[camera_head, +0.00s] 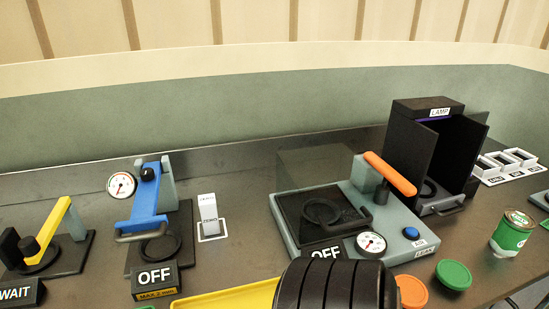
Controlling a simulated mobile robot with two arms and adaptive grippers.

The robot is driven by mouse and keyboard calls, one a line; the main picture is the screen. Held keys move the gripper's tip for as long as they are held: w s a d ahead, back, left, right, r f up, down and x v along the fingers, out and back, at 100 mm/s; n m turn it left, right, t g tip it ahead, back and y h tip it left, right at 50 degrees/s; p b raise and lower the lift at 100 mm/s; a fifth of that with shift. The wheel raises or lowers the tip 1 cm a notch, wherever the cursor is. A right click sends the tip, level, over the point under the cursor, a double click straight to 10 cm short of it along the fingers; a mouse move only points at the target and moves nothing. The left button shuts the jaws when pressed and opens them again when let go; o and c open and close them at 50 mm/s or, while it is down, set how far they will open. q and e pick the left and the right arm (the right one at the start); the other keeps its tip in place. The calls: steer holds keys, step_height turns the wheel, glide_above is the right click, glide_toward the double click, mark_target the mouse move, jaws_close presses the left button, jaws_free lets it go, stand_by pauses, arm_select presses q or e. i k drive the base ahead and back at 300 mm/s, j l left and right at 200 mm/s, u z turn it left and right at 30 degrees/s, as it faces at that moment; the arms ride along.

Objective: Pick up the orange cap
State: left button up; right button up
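The orange cap (411,292) is a flat disc lying on the grey bench near the bottom edge, right of centre. A large black ribbed form at the bottom centre stands in front of its left edge and hides a little of it. A green cap (453,275) of similar shape lies just to its right. Neither gripper can be made out in the head view.
A grey leak tester (402,252) with an orange lever stands behind the cap. A green can (512,234) stands to the right, and a black lamp box (428,107) behind. A yellow tray (215,299) lies left. Bare bench (492,284) shows right of the caps.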

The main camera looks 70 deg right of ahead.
mark_target(414, 294)
steer(key=z, duration=2.05)
